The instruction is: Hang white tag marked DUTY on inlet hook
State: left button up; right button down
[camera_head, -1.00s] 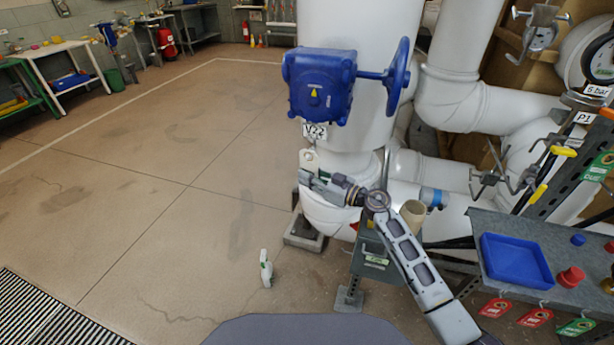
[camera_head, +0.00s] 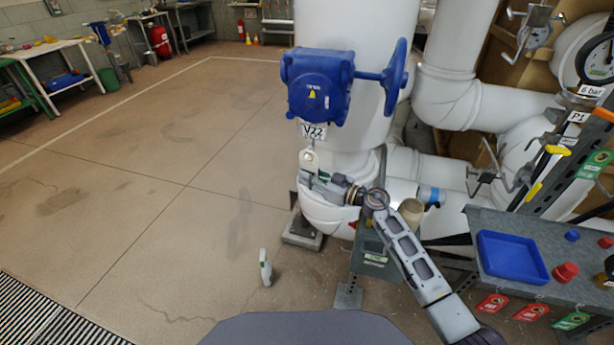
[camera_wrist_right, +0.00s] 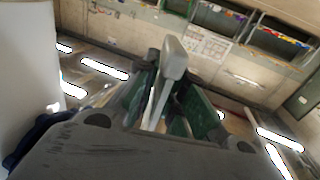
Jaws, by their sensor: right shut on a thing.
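The white tag (camera_head: 309,159) is upright just below the V22 plate (camera_head: 313,131) under the blue valve gearbox. Its DUTY lettering is too small to read. My right gripper (camera_head: 318,179) is shut on the lower part of the tag. In the right wrist view the tag (camera_wrist_right: 173,62) shows as a pale, edge-on piece between the green finger pads (camera_wrist_right: 166,95). The tag's top is close to the plate's lower edge; whether they touch I cannot tell. I cannot make out the inlet hook clearly. My left gripper is out of view.
The blue gearbox (camera_head: 317,86) and its handwheel (camera_head: 397,77) are above my right gripper, against the large white pipe (camera_head: 357,25). A grey shelf at right bears a blue tray (camera_head: 513,257); red and green tags hang along its front. A white-green object (camera_head: 265,267) stands on open floor.

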dwell(0.8)
jog(key=c, duration=1.4)
grip_release()
jog(key=shift+v, duration=3.75)
jog(key=shift+f, duration=0.1)
jog(key=shift+s, duration=0.1)
